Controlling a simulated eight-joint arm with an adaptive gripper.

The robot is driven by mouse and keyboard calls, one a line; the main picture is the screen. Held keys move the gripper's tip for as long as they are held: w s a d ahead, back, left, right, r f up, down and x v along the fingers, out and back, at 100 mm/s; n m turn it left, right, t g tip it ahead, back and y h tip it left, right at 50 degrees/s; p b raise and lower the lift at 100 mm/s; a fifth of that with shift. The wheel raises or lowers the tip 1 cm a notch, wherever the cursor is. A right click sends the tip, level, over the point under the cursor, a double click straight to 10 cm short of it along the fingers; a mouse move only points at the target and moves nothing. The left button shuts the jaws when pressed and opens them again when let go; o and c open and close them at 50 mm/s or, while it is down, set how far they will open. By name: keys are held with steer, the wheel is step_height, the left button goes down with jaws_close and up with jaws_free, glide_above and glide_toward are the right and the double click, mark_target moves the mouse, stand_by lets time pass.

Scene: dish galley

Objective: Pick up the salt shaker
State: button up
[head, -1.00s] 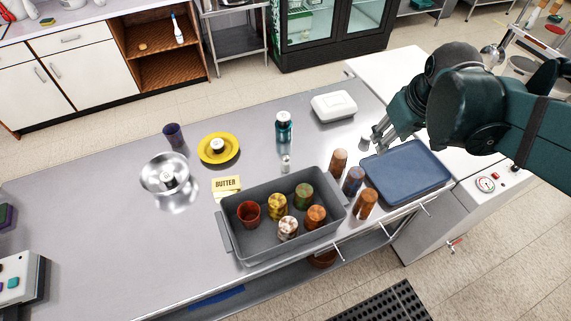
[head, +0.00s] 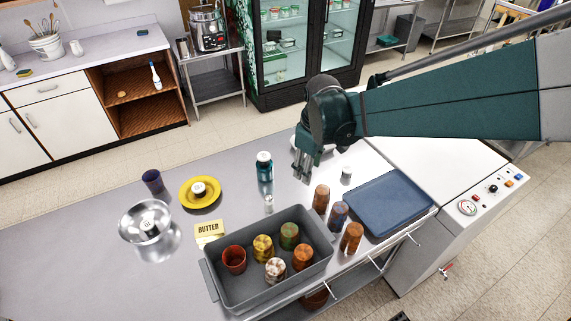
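A small pale shaker with a metal-looking top (head: 268,204) stands upright on the steel counter, just behind the grey bin; it looks like the salt shaker, though its label is too small to read. My gripper (head: 304,175) hangs above the counter, to the right of this shaker and farther back, apart from it. Its fingers point down, look parted, and hold nothing visible. A small white and silver cylinder (head: 346,176) stands to the right of my gripper; I cannot tell whether it is also a shaker.
A teal jar (head: 264,167) stands between the shaker and the counter's back edge. The grey bin (head: 212,284) holds several cups. Three cups, one of them the orange-brown cup (head: 321,199), stand beside a blue tray (head: 388,203). A white container (head: 297,143) is partly hidden behind my gripper.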

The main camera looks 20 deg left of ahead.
mark_target(268, 196)
steer(key=a+f+n, duration=0.1)
steer(key=a+f, duration=0.3)
steer(key=a+f+n+g, duration=0.1)
steer(key=a+f+n, duration=0.1)
steer(key=a+f, duration=0.2)
steer(key=a+f+n, duration=0.1)
steer(key=a+f, duration=0.3)
steer(key=a, duration=0.2)
steer(key=shift+s+a+n+g+h, duration=0.1)
steer(key=shift+s+n+g+h, duration=0.2)
steer(key=shift+s+h, duration=0.1)
steer(key=shift+f, duration=0.1)
steer(key=shift+f, duration=1.25)
steer(key=shift+s+f, duration=0.15)
steer(key=shift+f, duration=2.45)
steer(key=c, duration=1)
